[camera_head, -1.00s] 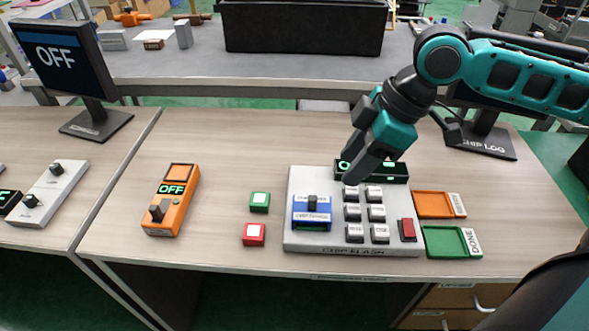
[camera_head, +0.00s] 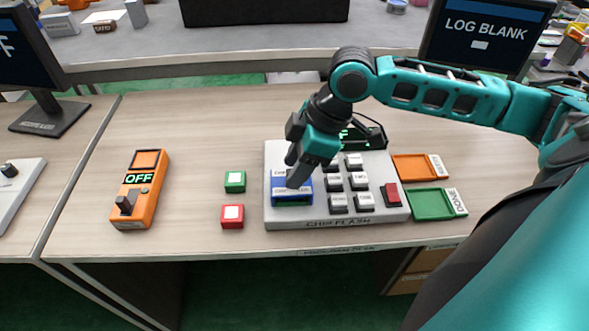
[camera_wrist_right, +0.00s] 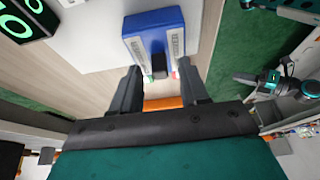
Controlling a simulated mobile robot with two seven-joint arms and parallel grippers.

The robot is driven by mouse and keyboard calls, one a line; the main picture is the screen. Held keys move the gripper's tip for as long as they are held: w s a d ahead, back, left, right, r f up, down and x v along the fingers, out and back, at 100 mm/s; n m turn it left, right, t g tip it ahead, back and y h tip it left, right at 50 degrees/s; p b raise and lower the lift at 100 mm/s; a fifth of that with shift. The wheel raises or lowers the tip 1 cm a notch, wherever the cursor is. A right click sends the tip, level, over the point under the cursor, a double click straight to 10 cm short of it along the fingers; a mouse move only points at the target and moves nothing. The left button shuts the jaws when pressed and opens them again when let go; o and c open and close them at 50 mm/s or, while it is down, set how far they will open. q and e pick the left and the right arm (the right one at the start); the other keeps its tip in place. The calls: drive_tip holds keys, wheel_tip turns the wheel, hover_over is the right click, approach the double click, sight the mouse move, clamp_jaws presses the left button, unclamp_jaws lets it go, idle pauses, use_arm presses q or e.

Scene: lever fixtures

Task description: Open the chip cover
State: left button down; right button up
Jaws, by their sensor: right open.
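The chip cover is a blue block (camera_head: 292,188) with white labels and a dark knob, at the left side of the grey CHIP FLASH panel (camera_head: 330,222). In the right wrist view the blue cover (camera_wrist_right: 152,24) and its knob (camera_wrist_right: 158,66) show just beyond my fingertips. My right gripper (camera_head: 296,176) hangs over the cover and hides part of it. In the wrist view the two fingers of my right gripper (camera_wrist_right: 161,80) are apart, with the knob between their tips and nothing held. What looks like my left gripper (camera_wrist_right: 245,80) is small at the right of the wrist view.
White keys (camera_head: 338,202) and a red key (camera_head: 391,194) share the panel. Green (camera_head: 235,181) and red (camera_head: 232,215) buttons stand to its left, then an orange OFF box (camera_head: 140,190). Orange (camera_head: 412,167) and green (camera_head: 430,204) trays lie to the right. A monitor reads LOG BLANK (camera_head: 485,28).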

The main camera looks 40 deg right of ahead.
drive_tip(key=shift+w+a+f, duration=0.1)
drive_tip(key=shift+a+f, duration=0.05)
drive_tip(key=shift+f, duration=0.2)
drive_tip(key=shift+c, duration=0.2)
clamp_jaws()
